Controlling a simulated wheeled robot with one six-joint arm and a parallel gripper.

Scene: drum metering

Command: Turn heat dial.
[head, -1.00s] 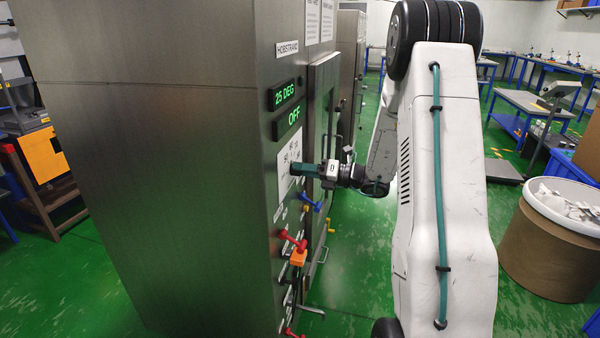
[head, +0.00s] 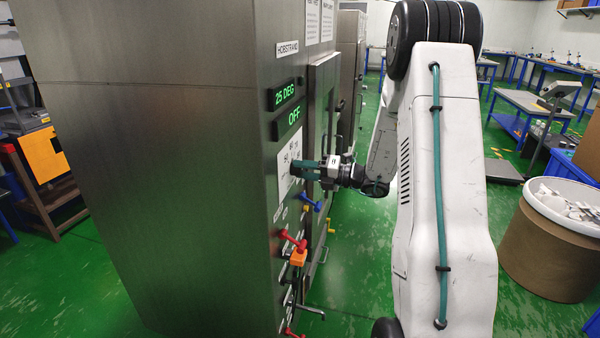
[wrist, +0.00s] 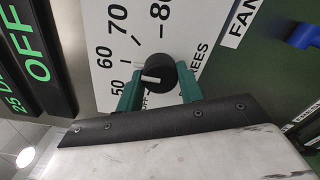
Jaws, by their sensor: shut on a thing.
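The heat dial (wrist: 161,72) is a round black knob with a white pointer line, on a white scale plate (wrist: 105,22) marked 50, 60, 70 and 80. In the wrist view the pointer faces left, toward the 50 to 60 side. My gripper (wrist: 157,86) has its two green fingers on either side of the knob and is shut on it. In the head view my gripper (head: 296,170) reaches the plate from the right and hides the dial. The green displays read 25 DEG (head: 285,93) and OFF (head: 288,123).
Below the dial on the same panel are a blue handle (head: 311,201), a red handle (head: 293,240) and an orange block (head: 299,257). A door with handles stands just right of the panel. A brown drum (head: 550,240) stands at the far right.

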